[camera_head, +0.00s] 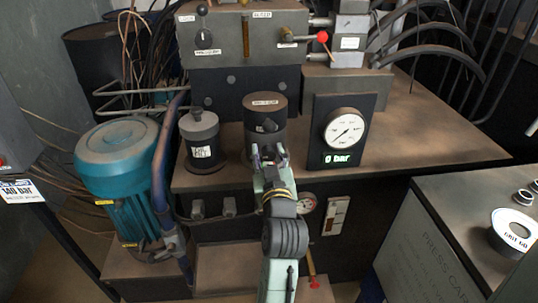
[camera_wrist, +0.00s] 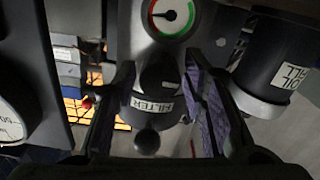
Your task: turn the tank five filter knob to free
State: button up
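The dark filter cylinder (camera_head: 265,103) stands on the bench, with a brown top and a small label. A black knob (camera_head: 267,126) sticks out of its front. In the wrist view, a dark knob (camera_wrist: 158,75) and a white label reading FILTER (camera_wrist: 153,104) lie between my fingers. My gripper (camera_head: 268,152) is just in front of the cylinder. In the wrist view its two purple-padded fingers (camera_wrist: 160,75) are spread on either side of the knob, with gaps visible. I cannot read the knob's setting or tell whether a finger touches it.
A dark canister (camera_head: 199,138) stands left of the cylinder. A black panel with a white gauge (camera_head: 344,128) stands close on the right. A small red-green gauge (camera_wrist: 167,16) is near the fingertips. A valve with a red ball handle (camera_head: 322,37) is behind. The bench (camera_head: 420,130) is clear farther right.

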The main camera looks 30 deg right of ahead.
aim_at(267, 111)
jog(key=shift+o, duration=0.8)
jog(key=shift+r, duration=0.1)
notch_tip(267, 111, up, 10)
jog(key=shift+f, duration=0.1)
